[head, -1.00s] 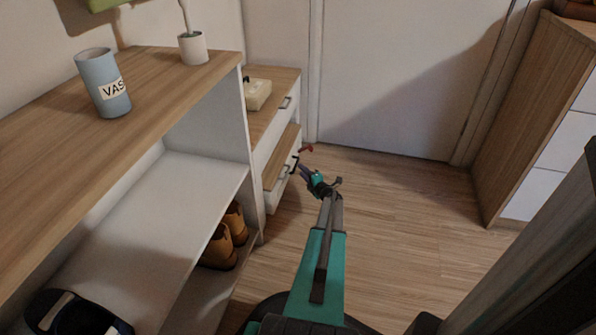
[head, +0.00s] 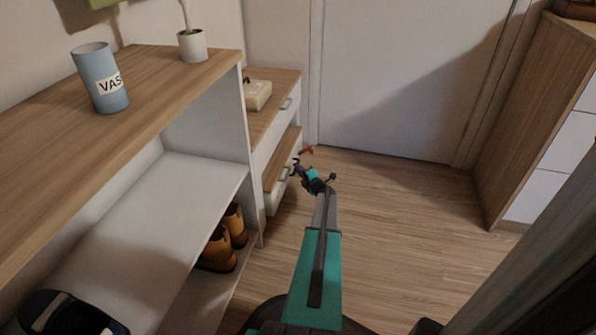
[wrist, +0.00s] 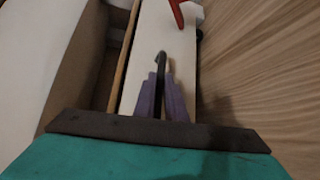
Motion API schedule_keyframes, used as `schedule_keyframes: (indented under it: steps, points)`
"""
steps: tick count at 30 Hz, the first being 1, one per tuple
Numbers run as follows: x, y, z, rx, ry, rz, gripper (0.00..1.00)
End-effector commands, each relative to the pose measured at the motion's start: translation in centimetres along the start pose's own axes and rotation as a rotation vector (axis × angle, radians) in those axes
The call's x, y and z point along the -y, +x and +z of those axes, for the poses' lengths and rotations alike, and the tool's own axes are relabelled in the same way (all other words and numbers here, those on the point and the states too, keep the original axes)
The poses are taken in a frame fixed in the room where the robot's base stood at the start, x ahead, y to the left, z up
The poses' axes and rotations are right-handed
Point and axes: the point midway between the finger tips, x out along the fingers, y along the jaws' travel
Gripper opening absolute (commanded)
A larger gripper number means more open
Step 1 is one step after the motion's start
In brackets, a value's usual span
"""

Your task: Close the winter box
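The low cabinet (head: 267,187) beside the shelf has a white upper drawer (head: 272,136) and a lower drawer with a wooden top edge and a dark handle. In the wrist view, the white front (wrist: 183,75) of the lower drawer stands out, with a brown gap (wrist: 78,65) behind its wooden edge (wrist: 124,60). No winter label is readable. My gripper (head: 296,168) is at the lower drawer's front. In the wrist view, its purple fingers (wrist: 162,92) lie close on both sides of the dark handle (wrist: 160,65) and appear shut on it.
A red object (head: 306,151) sticks out beyond the drawer front. A pale box (head: 257,95) sits on the cabinet. The shelf (head: 150,85) on the left holds a blue vase (head: 102,80), a plant pot (head: 193,46) and brown boots (head: 219,250). The wooden floor (head: 390,210) to the right is clear.

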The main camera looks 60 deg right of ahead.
Motion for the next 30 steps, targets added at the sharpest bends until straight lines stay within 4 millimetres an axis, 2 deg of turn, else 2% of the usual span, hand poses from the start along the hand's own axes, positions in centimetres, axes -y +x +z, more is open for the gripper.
schedule_keyframes:
  steps: [8,18,28,29,30]
  points:
    - [0.0,0.1,-0.1,0.000,0.000,-0.001,0.00]
    - [-0.7,2.7,-2.6,0.001,-0.001,-0.001,0.00]
    - [-0.8,3.1,-3.0,-0.001,0.000,0.000,0.00]
    - [-0.8,3.1,-3.0,-0.001,0.000,0.000,0.14]
    - [-0.8,3.1,-3.0,-0.001,-0.001,0.000,0.21]
